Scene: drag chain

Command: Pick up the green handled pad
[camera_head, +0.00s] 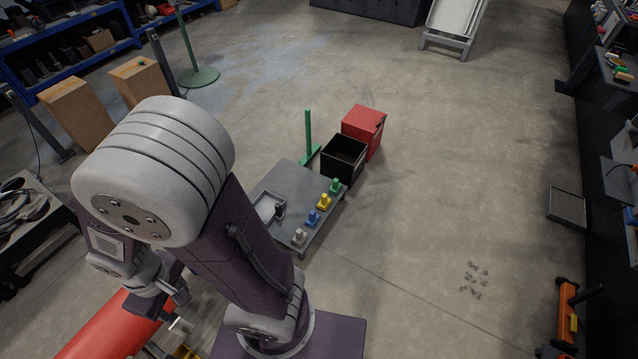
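The green handled pad (335,186) stands upright at the far right corner of a low grey table (294,180). It is the farthest in a row, beyond a yellow pad (324,202), a blue pad (312,218) and a pale grey pad (299,237). My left arm bends across the left of the view. My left gripper (170,304) hangs low at the lower left, well away from the table and the green pad. Its fingers are small and partly hidden, so I cannot tell whether they are open. My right gripper is not in view.
A shallow tray (264,207) with a black handled piece (279,210) is on the table. Behind the table stand an open black bin (344,157), a red box (363,125) and a green post (308,133). A red cylinder (105,332) lies lower left.

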